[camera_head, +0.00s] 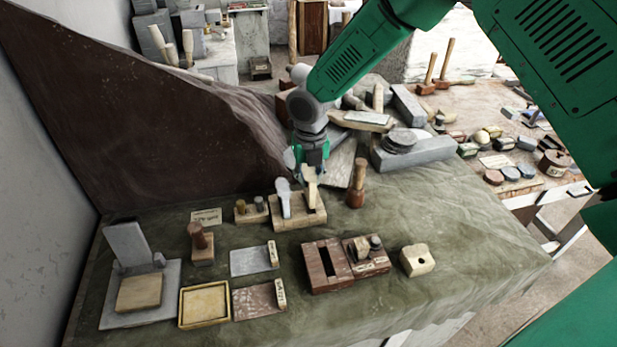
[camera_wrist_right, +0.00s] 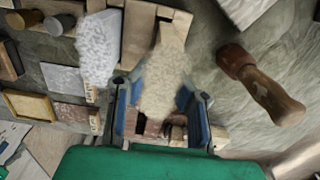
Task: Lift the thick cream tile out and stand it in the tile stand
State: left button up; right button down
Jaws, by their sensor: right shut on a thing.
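The thick cream tile (camera_head: 312,190) stands roughly upright at the right end of a pale wooden slotted block (camera_head: 312,219). I cannot tell whether its lower end is still seated in the slot. My right gripper (camera_head: 311,170) is above the block and shut on the tile; in the right wrist view the tile (camera_wrist_right: 166,75) shows between the blue fingers (camera_wrist_right: 160,110). A pale grey-white tile (camera_head: 284,198) stands in the same block, left of the cream one. A reddish-brown block with an open dark slot (camera_head: 313,272) lies nearer; I cannot tell whether it is the tile stand. My left gripper is not in view.
A wooden mallet (camera_head: 356,185) stands close right of the gripper. In front are flat sample tiles (camera_head: 250,261), a yellow tray (camera_head: 181,305) and a cream block with a hole (camera_head: 417,260). Grey stone slabs (camera_head: 414,152) lie behind. The cloth at front right is clear.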

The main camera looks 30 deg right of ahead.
jog(key=shift+d+f, duration=0.1)
jog(key=shift+d+f, duration=0.25)
jog(key=shift+f, duration=0.25)
jog(key=shift+a, duration=0.1)
jog(key=c, duration=1.4)
grip_release()
jog(key=shift+a, duration=0.15)
jog(key=shift+d, duration=0.2)
jog(key=shift+a+r+p, duration=0.1)
jog(key=shift+r+p, duration=0.3)
jog(key=shift+r, duration=1.55)
